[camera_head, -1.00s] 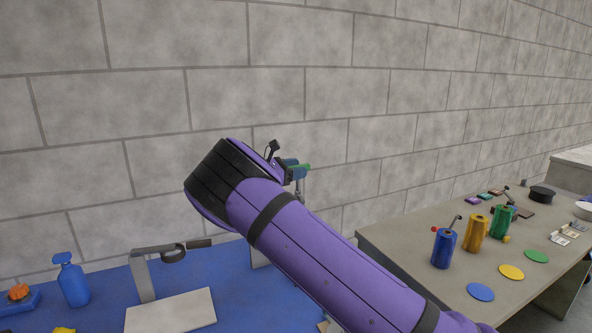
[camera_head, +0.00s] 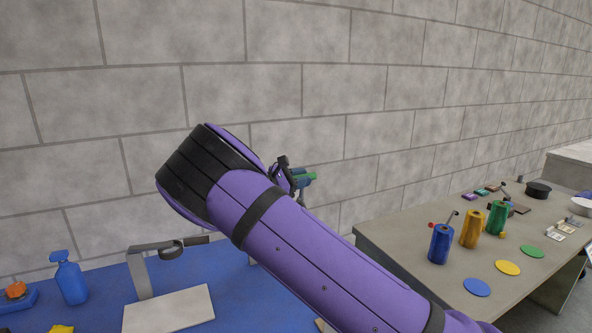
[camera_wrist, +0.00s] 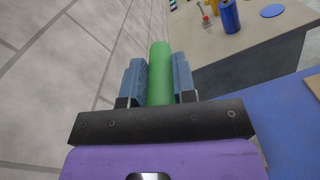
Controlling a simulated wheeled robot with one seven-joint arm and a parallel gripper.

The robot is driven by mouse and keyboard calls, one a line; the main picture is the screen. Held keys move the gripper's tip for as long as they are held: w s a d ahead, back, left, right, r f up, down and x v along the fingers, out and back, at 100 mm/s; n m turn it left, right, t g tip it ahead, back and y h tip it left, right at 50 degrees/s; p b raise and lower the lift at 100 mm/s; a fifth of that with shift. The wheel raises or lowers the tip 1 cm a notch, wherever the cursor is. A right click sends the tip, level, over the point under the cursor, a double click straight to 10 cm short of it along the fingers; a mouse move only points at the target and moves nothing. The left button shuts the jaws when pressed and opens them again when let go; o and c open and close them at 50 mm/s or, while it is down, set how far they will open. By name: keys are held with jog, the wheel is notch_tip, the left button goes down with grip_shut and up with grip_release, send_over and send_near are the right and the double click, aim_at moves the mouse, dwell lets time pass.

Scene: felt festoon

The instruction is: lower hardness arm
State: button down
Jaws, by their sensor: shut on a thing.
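My gripper (camera_head: 300,181) is shut on a green handle (camera_wrist: 160,65). In the wrist view its two blue fingers (camera_wrist: 183,78) close on the handle from both sides, and the handle's end sticks out beyond them. The head view shows only a bit of the green grip (camera_head: 312,176). A thin grey piece (camera_head: 301,199) shows just below the gripper; I cannot tell how it joins the handle. The rest of the hardness arm and its base are hidden behind my purple arm.
A grey stand (camera_head: 139,272) with a dark-ended bar and a pale plate (camera_head: 168,310) is on the blue table (camera_head: 228,275). A blue bottle (camera_head: 70,281) stands left. The right table (camera_head: 405,243) holds blue, yellow and green cylinders. The block wall (camera_head: 300,60) is behind.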

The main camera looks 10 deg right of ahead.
jog(key=s+d+f+m, duration=0.1)
jog(key=s+f+m, duration=0.3)
jog(key=f, duration=0.5)
jog(key=s+d+f+m, duration=0.1)
jog(key=s+f+m, duration=0.4)
jog(key=s+f, duration=0.4)
jog(key=shift+d+f+m, duration=0.2)
jog(key=shift+f+m, duration=0.1)
jog(key=shift+f, duration=0.4)
jog(key=c, duration=1)
grip_release()
jog(key=shift+o, duration=0.4)
jog(key=shift+w, duration=0.1)
jog(key=shift+a, duration=0.1)
jog(key=s+a, duration=0.2)
jog(key=a, duration=0.8)
jog(key=shift+a, duration=0.2)
